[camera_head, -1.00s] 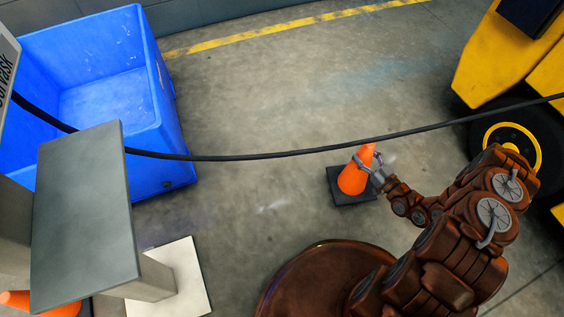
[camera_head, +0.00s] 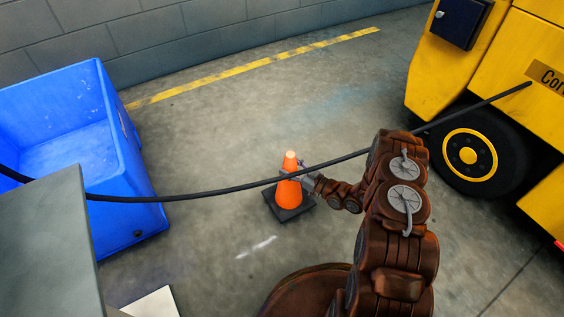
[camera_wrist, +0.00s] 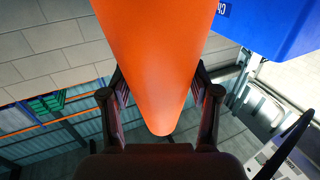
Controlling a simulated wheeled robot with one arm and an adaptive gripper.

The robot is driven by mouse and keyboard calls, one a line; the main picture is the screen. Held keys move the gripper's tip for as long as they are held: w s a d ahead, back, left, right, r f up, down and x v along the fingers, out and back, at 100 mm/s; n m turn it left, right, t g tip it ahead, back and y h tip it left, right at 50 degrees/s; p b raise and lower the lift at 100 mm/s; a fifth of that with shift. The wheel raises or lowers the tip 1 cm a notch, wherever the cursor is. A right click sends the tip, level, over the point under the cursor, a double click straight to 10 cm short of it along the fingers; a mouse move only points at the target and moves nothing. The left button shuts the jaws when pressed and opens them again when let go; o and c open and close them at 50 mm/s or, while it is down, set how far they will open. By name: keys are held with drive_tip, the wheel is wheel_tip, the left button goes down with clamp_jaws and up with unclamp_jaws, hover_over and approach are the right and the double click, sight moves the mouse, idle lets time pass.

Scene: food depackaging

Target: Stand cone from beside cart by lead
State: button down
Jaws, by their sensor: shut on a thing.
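The orange cone (camera_head: 289,196) with a black square base (camera_head: 288,212) stands upright in the middle of the head view. My gripper (camera_head: 304,172) is shut on its upper part from the right. In the wrist view the cone (camera_wrist: 155,60) fills the middle between my two dark fingers, its narrow end toward the palm. I cannot tell whether the base touches the floor.
A blue bin (camera_head: 125,190) stands at the left. A grey slab-like top (camera_head: 50,240) fills the lower left corner. The cart's black wheel (camera_head: 510,150) is at the right. A block wall (camera_head: 180,35) and a yellow floor line (camera_head: 250,68) lie behind. The floor around the cone is open.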

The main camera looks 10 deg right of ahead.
drive_tip(key=w+a+f+b, duration=0.1)
drive_tip(key=w+f+b, duration=0.3)
drive_tip(key=w, duration=0.5)
idle(0.3)
drive_tip(key=shift+f, duration=0.2)
drive_tip(key=shift+c, duration=1.2)
unclamp_jaws()
drive_tip(key=shift+r, duration=0.1)
